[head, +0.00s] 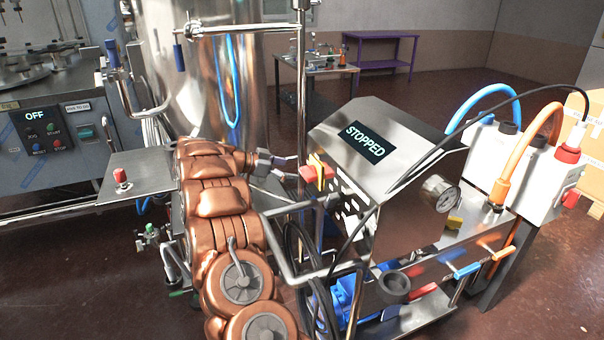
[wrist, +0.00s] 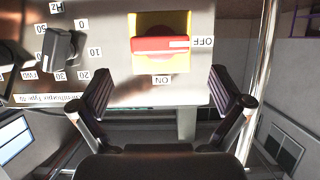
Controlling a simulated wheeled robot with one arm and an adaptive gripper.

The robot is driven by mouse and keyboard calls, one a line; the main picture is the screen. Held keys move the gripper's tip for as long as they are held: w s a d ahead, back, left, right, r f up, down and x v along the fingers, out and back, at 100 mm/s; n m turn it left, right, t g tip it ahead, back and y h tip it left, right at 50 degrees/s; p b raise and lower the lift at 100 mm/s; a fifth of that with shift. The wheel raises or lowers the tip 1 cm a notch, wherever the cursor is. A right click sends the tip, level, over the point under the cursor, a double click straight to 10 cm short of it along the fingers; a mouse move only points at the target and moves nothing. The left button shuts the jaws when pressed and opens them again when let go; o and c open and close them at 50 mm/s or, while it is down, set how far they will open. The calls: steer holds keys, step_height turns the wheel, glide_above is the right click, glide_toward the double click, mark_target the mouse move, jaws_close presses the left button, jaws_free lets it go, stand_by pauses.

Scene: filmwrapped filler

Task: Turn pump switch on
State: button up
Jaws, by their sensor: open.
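The pump switch is a red rotary handle (wrist: 160,44) on a yellow plate (wrist: 160,66), fixed to a steel panel (wrist: 112,50). In the wrist view the lettering is upside down. The handle lies horizontal, its white-marked end beside OFF; ON is printed below it. In the head view the switch (head: 320,171) sits on the left side of the steel control box (head: 405,160), whose display (head: 365,145) reads STOPPED. My gripper (wrist: 162,88) is open and empty, its fingers apart on either side below the switch, not touching the handle. It shows just left of the switch in the head view (head: 284,164).
A dark dial (wrist: 62,44) with a Hz scale is beside the switch. A vertical steel pole (head: 301,80) stands close to my gripper. Blue (head: 478,105) and orange (head: 538,130) hoses and a black cable surround the box. A steel tank (head: 205,70) stands behind my arm.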

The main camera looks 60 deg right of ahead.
mark_target(303, 172)
steer(key=shift+x, duration=2.8)
steer(key=c, duration=1.1)
